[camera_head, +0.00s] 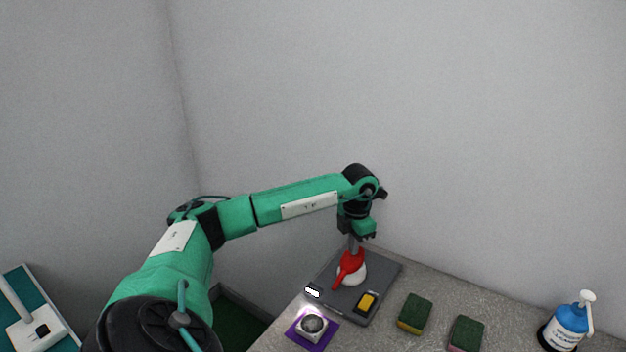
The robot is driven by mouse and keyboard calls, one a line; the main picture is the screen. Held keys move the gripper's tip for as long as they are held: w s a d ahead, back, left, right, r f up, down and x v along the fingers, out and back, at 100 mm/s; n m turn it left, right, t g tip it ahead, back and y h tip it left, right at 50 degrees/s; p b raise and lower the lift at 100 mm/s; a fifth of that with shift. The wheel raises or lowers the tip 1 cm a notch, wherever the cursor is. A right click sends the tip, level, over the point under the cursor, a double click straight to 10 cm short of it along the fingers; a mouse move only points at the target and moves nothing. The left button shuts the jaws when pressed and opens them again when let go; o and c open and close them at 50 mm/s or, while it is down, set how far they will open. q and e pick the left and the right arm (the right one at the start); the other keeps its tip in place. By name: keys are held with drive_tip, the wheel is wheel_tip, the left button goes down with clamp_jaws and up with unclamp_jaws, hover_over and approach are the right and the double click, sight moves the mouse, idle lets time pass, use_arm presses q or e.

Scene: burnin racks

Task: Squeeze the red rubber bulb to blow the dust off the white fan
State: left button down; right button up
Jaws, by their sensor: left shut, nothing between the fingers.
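The red rubber bulb (352,261) with its thin nozzle pointing down-left sits on a round white base on a dark grey plate (388,268). My left gripper (354,243) is directly above the bulb, pointing down, and its fingers are shut with nothing between them. The fingertips are at or just above the bulb's top; I cannot tell if they touch it. The white fan (312,324) with a grey, dusty-looking centre sits on a purple mat in front of the nozzle. My right gripper is not in view.
Two sponges (415,313) (466,334) and a blue pump bottle (567,325) stand to the right on the speckled counter. Grey walls rise close behind.

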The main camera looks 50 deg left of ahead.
use_arm(q)
drive_tip(key=shift+f+b, duration=0.55)
drive_tip(key=shift+f, duration=0.5)
drive_tip(key=shift+r+p, duration=1.15)
drive_tip(key=shift+r, duration=0.8)
drive_tip(key=shift+f, duration=0.15)
drive_tip(key=shift+f+b, duration=1.25)
drive_tip(key=shift+f, duration=0.4)
drive_tip(key=shift+r+p, duration=1.05)
drive_tip(key=shift+r, duration=0.75)
drive_tip(key=shift+f+b, duration=1.25)
drive_tip(key=shift+f, duration=0.65)
drive_tip(key=shift+r+p, duration=1.1)
drive_tip(key=shift+r, duration=0.8)
